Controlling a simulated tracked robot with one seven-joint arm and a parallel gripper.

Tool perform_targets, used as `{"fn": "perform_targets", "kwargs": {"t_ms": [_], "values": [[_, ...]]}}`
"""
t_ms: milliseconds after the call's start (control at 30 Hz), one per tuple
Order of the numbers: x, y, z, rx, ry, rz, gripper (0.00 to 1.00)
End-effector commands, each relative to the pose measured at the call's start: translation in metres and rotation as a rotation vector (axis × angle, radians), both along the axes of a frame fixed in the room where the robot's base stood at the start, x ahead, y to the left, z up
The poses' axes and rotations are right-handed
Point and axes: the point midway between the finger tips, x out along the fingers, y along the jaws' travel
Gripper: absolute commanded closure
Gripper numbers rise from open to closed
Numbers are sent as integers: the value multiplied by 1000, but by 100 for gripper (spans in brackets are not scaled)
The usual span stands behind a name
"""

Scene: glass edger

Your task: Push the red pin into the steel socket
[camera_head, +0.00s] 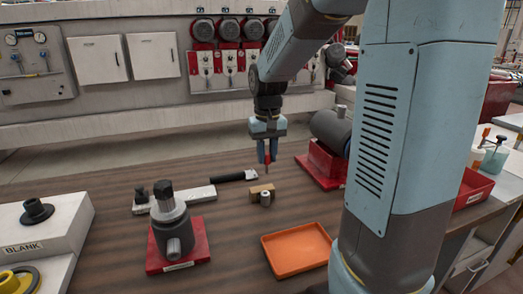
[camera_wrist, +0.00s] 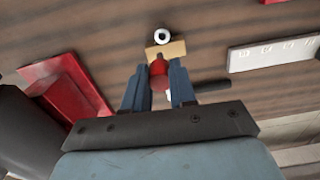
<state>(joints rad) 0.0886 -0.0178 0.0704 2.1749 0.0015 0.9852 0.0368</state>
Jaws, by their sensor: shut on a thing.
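My gripper (camera_head: 267,152) is shut on the red pin (camera_head: 267,159) and points down above the table. In the wrist view the red pin (camera_wrist: 158,70) sits between the two fingers of my gripper (camera_wrist: 160,82). In the wrist view the socket (camera_wrist: 162,36) shows as a bright ring with a dark hole, beyond the tan block. The pin is apart from the socket, above and behind it in the head view. The pin's lower tip is small and hard to make out.
An orange tray (camera_head: 297,249) lies in front of the socket. A grey post on a red base (camera_head: 196,254) stands left. A pale bar (camera_head: 198,194) and a dark-handled tool (camera_head: 236,176) lie behind left. A red machine base (camera_head: 322,163) stands right.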

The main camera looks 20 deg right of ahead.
Motion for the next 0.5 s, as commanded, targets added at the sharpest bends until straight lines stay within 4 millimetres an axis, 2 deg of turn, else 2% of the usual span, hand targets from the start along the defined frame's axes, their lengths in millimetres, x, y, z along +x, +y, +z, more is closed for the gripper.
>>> {"fn": "perform_targets", "kwargs": {"t_ms": [400, 500], "values": [[-2, 9, 0, 0, 0, -21, 100], [-2, 9, -6, 0, 1, -17, 100]]}}
